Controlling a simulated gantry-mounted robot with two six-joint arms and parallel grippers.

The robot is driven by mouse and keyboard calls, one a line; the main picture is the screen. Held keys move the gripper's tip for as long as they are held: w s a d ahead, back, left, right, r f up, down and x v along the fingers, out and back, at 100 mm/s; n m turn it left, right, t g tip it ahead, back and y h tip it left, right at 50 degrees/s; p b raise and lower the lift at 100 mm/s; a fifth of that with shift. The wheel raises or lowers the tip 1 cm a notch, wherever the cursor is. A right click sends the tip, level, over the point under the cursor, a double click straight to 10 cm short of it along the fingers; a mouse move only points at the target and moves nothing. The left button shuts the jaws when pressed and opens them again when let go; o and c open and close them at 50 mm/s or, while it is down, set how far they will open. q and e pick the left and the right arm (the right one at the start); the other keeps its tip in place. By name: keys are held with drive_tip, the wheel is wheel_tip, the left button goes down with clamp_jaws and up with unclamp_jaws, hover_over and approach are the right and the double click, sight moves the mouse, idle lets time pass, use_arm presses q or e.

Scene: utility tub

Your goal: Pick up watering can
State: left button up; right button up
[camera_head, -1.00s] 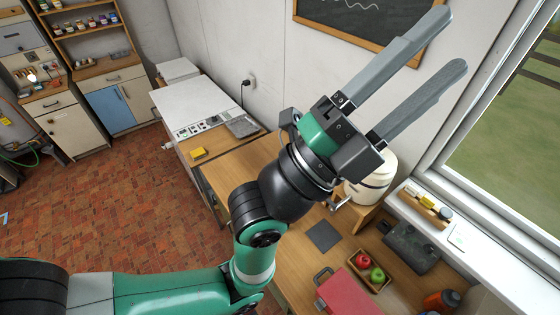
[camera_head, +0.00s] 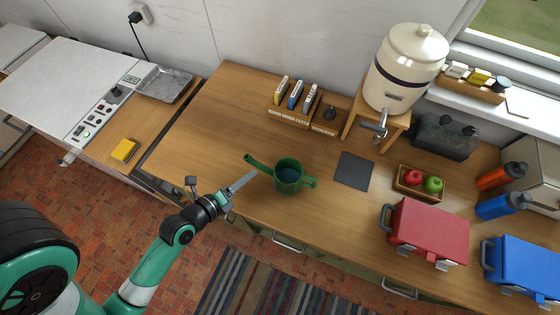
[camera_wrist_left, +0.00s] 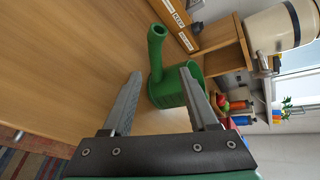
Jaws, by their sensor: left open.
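The green watering can (camera_head: 289,176) stands upright on the wooden counter, near its front edge. Its spout points to the upper left and its handle is on the right. In the left wrist view the can (camera_wrist_left: 168,91) shows just beyond my fingers, spout toward the top, with one finger covering part of the body. My left gripper (camera_head: 249,180) is open and empty, just left of the can and close to the counter's front edge. The fingers also show in the left wrist view (camera_wrist_left: 161,72), spread apart. My right gripper is in no view.
The wooden counter (camera_head: 221,134) is bare left of the can. A card rack (camera_head: 290,116) and a ceramic dispenser (camera_head: 405,70) stand behind. A dark mat (camera_head: 353,171), a fruit box (camera_head: 404,190) and a red toolbox (camera_head: 430,232) lie to the right.

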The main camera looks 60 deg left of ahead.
use_arm(q)
drive_tip(key=shift+s+d+f, duration=0.1)
drive_tip(key=shift+s+f, duration=0.05)
drive_tip(key=shift+f, duration=0.3)
drive_tip(key=shift+s+d+f, duration=0.1)
drive_tip(key=shift+f, duration=0.35)
drive_tip(key=shift+w+a+r, duration=0.2)
drive_tip(key=shift+w+a, duration=0.05)
drive_tip(key=shift+w, duration=0.05)
drive_tip(key=x, duration=1.1)
drive_tip(key=shift+w, duration=0.15)
drive_tip(key=shift+r, duration=0.1)
clamp_jaws()
